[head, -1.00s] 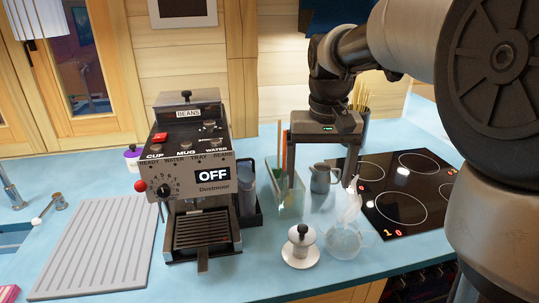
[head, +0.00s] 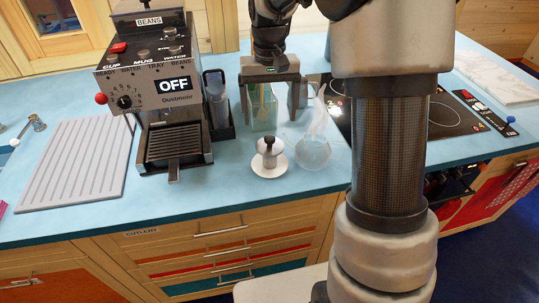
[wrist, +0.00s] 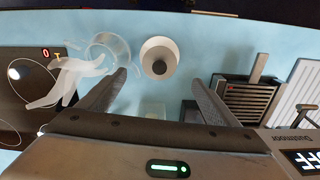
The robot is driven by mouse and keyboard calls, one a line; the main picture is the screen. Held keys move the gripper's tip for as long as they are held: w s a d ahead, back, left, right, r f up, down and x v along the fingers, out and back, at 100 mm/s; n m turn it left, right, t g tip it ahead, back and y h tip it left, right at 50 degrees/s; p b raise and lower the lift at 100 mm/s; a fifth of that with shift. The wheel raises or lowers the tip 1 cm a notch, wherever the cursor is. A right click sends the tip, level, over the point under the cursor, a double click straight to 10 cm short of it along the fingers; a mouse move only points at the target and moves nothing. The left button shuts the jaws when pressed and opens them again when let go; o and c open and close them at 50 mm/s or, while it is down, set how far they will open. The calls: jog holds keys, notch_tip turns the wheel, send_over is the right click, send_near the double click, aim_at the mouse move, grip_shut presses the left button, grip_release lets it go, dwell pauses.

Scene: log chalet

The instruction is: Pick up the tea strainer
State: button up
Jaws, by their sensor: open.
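I cannot make out a tea strainer for certain. A small pale pot-like thing with a black knob (head: 269,148) stands on a white saucer (head: 283,168) on the blue counter; from above it shows in the wrist view (wrist: 159,58). My gripper (head: 268,119) points down behind it, open, one finger on each side of a clear glass container (head: 263,112). In the wrist view my gripper (wrist: 160,80) has nothing held between its fingers, and the knobbed thing lies beyond the fingertips. Whether a finger touches the container I cannot tell.
A clear glass vessel (head: 313,152) with pale wisps above it stands right of the saucer. The coffee machine (head: 160,90) is at left, the black hob (head: 440,115) at right. Counter in front of the saucer is clear.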

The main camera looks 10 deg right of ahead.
aim_at(270, 137)
notch_tip(270, 137, down, 9)
jog(key=shift+f, duration=0.2)
dwell(0.3)
jog(key=c, duration=1.5)
jog(key=shift+w+r, duration=0.1)
